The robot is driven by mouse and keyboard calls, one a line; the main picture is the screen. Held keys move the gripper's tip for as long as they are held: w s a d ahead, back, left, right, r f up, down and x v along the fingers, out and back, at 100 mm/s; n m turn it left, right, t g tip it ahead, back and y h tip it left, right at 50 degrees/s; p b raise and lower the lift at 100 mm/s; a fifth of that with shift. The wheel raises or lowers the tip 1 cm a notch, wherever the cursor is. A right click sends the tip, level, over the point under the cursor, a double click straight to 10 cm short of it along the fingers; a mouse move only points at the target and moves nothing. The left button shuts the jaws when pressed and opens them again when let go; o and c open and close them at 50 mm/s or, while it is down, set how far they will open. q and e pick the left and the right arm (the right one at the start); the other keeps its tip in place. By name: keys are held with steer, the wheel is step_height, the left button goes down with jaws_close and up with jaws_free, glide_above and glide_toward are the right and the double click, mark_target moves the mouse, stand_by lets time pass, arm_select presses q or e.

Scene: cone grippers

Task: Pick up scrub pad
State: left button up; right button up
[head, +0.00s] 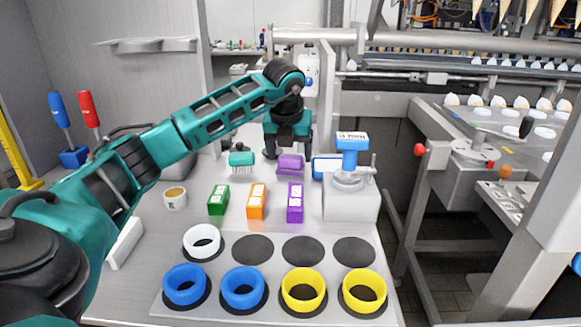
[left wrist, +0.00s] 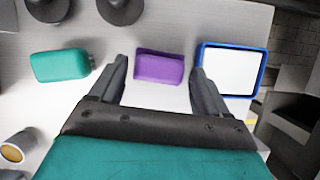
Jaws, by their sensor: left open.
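The purple block that looks like the scrub pad (head: 290,164) lies at the back of the grey worktop in the head view. In the left wrist view the purple pad (left wrist: 159,68) sits between the two fingertips, with a gap on each side. My left gripper (head: 288,150) is open and points down at the pad, partly in front of its back edge in the head view. The left gripper's fingers (left wrist: 158,76) hold nothing. How far above the pad they are is hard to tell. My right gripper does not show.
A teal brush (head: 241,160) lies left of the pad. A blue-framed white panel (left wrist: 232,70) stands right of it. Green, orange (head: 257,201) and purple boxes stand in front, beside a grey machine block (head: 350,203). Coloured rings (head: 304,290) stand on the front plate.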

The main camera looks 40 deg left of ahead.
arm_select(q)
steer(key=shift+x, duration=1.15)
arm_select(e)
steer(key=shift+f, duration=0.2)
arm_select(q)
steer(key=c, duration=0.7)
steer(key=shift+r, duration=0.1)
step_height(320, 180, up, 13)
steer(key=p, duration=0.3)
step_height(320, 180, up, 6)
glide_above(291, 156)
steer(key=shift+a+r+p, duration=0.1)
steer(key=shift+r+p, duration=0.35)
steer(key=shift+p, duration=0.05)
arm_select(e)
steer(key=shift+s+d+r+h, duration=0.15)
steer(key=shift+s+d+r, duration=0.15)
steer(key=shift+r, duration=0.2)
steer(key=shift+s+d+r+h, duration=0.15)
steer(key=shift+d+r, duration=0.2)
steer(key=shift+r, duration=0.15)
